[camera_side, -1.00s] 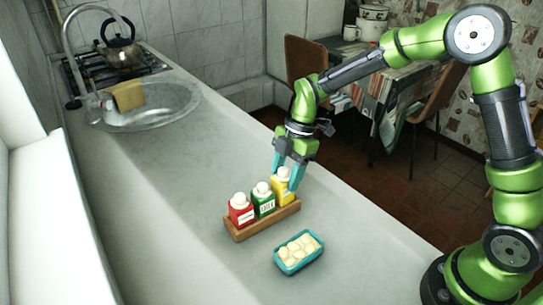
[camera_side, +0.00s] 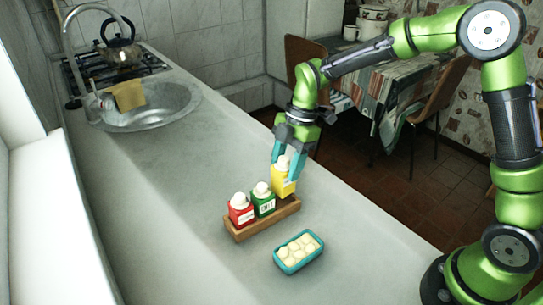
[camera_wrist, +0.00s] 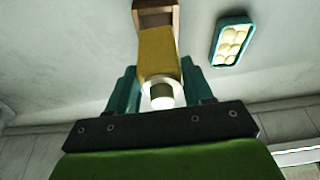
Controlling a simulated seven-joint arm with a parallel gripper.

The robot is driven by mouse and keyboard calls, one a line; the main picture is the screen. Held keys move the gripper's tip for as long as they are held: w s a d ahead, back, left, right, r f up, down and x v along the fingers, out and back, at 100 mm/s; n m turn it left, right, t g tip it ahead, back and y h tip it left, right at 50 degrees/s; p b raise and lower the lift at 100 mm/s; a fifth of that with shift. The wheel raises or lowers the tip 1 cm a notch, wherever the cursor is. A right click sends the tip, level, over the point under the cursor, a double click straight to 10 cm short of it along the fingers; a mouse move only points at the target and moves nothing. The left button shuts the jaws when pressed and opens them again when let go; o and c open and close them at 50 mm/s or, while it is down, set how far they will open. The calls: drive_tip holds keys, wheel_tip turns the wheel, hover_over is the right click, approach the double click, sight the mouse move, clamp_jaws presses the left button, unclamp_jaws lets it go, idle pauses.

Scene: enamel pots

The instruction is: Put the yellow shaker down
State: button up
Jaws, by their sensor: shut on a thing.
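The yellow shaker (camera_side: 282,180) with a white cap is upright between the blue-green fingers of my gripper (camera_side: 286,163), which is shut on it. It is over the right end of the wooden rack (camera_side: 262,220) and appears slightly raised out of it. The red shaker (camera_side: 240,211) and the green shaker (camera_side: 263,201) stand in the rack to its left. In the wrist view the yellow shaker (camera_wrist: 160,52) is between the fingers (camera_wrist: 157,88), and one end of the wooden rack (camera_wrist: 155,14) shows beyond it. The red and green shakers are hidden there.
A teal dish of pale round pieces (camera_side: 299,251) sits on the counter in front of the rack; it also shows in the wrist view (camera_wrist: 231,42). The sink (camera_side: 150,105) with a yellow cloth (camera_side: 129,96) is at the back left. The counter (camera_side: 185,190) left of the rack is clear.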

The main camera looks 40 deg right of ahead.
wheel_tip(320, 180, up, 11)
drive_tip(key=shift+f, duration=0.2)
drive_tip(key=s+a+n+g+h, duration=0.1)
drive_tip(key=s+a+n, duration=0.3)
drive_tip(key=s, duration=0.8)
drive_tip(key=s+a+n+g, duration=0.1)
drive_tip(key=s+a+n, duration=0.3)
drive_tip(key=s, duration=0.8)
wheel_tip(320, 180, down, 11)
drive_tip(key=shift+n, duration=0.3)
drive_tip(key=shift+w+a+f, duration=0.9)
drive_tip(key=shift+w+a, duration=0.85)
drive_tip(key=shift+w, duration=0.2)
drive_tip(key=shift+w+a+f, duration=0.9)
drive_tip(key=shift+w+a, duration=0.9)
drive_tip(key=shift+w, duration=0.15)
drive_tip(key=shift+w+a+f, duration=0.9)
drive_tip(key=shift+w+a, duration=0.85)
drive_tip(key=shift+w, duration=0.2)
drive_tip(key=o, duration=0.9)
drive_tip(key=shift+f, duration=0.15)
